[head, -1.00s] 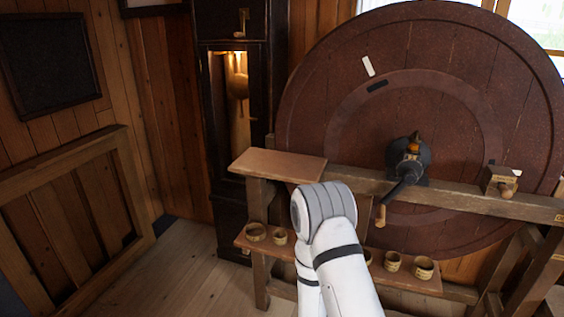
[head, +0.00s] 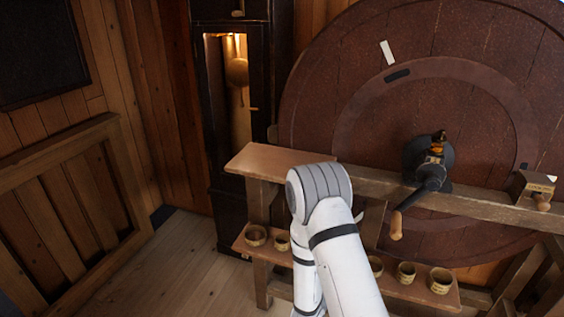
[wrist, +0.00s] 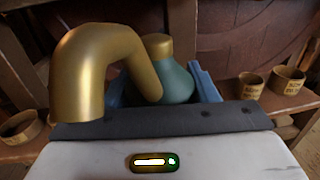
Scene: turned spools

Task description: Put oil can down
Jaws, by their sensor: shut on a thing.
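The oil can (wrist: 176,84) shows in the wrist view, with a teal body, a brass cap and a thick bent brass tube that curves toward the camera on the left. My gripper (wrist: 160,93) has blue fingers on both sides of the teal body and is shut on it. The can's base is hidden behind the gripper's dark front edge, so I cannot tell whether it touches anything. In the head view my white arm hides the gripper and the can.
A wooden bench has a bare upper board (head: 280,159) and a lower shelf (head: 336,265) with several small pots, including one at the left (head: 255,236) and one at the right (head: 440,281). A large wheel (head: 400,120) with a crank (head: 425,190) stands behind.

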